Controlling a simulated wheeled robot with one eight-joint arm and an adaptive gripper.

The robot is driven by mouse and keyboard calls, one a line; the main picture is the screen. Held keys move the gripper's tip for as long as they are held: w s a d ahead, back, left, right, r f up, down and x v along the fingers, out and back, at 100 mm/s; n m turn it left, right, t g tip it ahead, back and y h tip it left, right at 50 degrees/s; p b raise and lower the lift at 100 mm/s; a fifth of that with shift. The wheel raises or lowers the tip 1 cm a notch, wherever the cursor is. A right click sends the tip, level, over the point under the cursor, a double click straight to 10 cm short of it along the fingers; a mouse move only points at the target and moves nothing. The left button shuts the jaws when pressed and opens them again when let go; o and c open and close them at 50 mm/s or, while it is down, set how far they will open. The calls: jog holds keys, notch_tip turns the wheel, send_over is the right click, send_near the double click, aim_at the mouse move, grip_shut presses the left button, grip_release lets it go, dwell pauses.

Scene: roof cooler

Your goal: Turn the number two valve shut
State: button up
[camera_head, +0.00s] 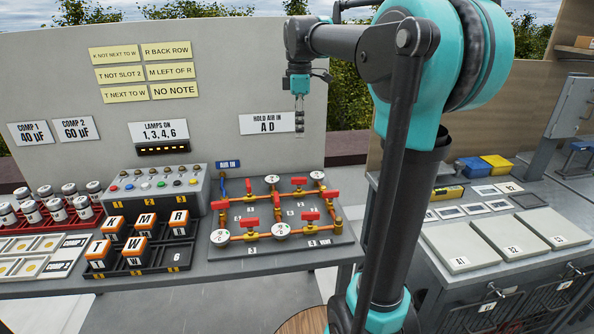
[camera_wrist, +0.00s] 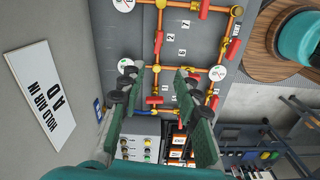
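The valve board (camera_head: 262,262) is a grey plate with orange pipes, several red valve handles and round gauges. In the wrist view a small white tag reading 2 (camera_wrist: 170,37) sits beside a red handle (camera_wrist: 158,42), which lies roughly along its pipe. That handle appears to be the back one in the head view (camera_head: 299,183), though the tags there are too small to read surely. My gripper (camera_head: 299,128) hangs fingers down above the back of the board, apart from the handles. In the wrist view its green fingers (camera_wrist: 167,73) are spread, with nothing between them.
A wall sign (camera_head: 267,123) reads HOLD AIR IN, A D. Left of the board stand a button box (camera_head: 160,190) and a black rack (camera_head: 185,262) of lettered blocks. A blue pipe (camera_head: 221,186) enters by the AIR IN label. A round wooden top (camera_head: 303,322) is in front.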

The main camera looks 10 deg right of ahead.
aim_at(299, 178)
jog(key=f, duration=1.7)
jog(key=shift+w+f, duration=0.2)
jog(key=shift+c, duration=0.6)
grip_shut()
